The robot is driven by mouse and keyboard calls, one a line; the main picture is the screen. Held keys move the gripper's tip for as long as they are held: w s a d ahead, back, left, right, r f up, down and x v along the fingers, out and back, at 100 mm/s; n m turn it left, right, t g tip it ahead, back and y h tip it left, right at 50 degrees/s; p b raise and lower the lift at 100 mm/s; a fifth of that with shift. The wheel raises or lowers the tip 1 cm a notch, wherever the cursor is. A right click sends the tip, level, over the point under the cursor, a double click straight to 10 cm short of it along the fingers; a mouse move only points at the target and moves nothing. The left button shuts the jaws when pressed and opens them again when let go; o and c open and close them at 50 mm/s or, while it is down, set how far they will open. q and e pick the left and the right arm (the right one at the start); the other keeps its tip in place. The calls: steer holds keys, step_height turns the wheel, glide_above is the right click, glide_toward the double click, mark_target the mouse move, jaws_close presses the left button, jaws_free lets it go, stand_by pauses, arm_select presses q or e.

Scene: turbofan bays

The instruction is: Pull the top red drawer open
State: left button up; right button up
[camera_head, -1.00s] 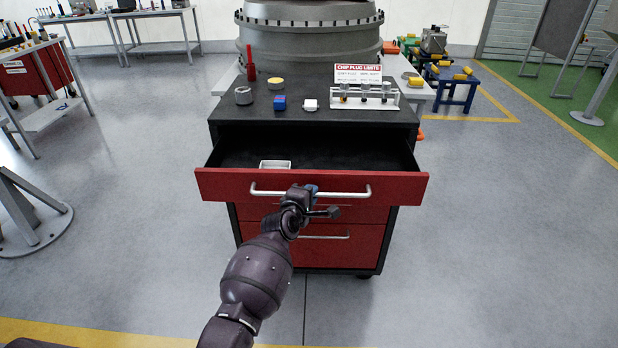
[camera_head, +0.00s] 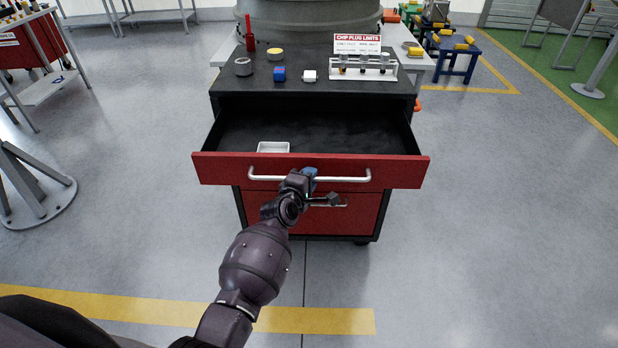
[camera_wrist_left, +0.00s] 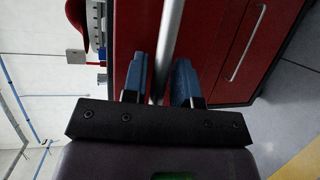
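The top red drawer (camera_head: 225,169) of the black-topped cabinet is pulled well out, and its dark interior shows. Its silver bar handle (camera_head: 350,176) runs across the front. My left gripper (camera_head: 309,176) is at the middle of this handle. The gripper hides part of the handle in the head view. My right gripper is not in view.
A white tray (camera_head: 273,147) lies inside the drawer. Another red drawer (camera_head: 345,215) below is shut.

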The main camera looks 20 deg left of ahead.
arm_select(q)
steer(key=shift+o, duration=1)
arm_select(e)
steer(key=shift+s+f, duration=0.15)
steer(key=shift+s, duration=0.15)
arm_select(q)
steer(key=shift+s, duration=0.15)
steer(key=shift+s+r, duration=0.1)
steer(key=shift+s, duration=0.2)
steer(key=v, duration=1)
steer(key=shift+p, duration=0.35)
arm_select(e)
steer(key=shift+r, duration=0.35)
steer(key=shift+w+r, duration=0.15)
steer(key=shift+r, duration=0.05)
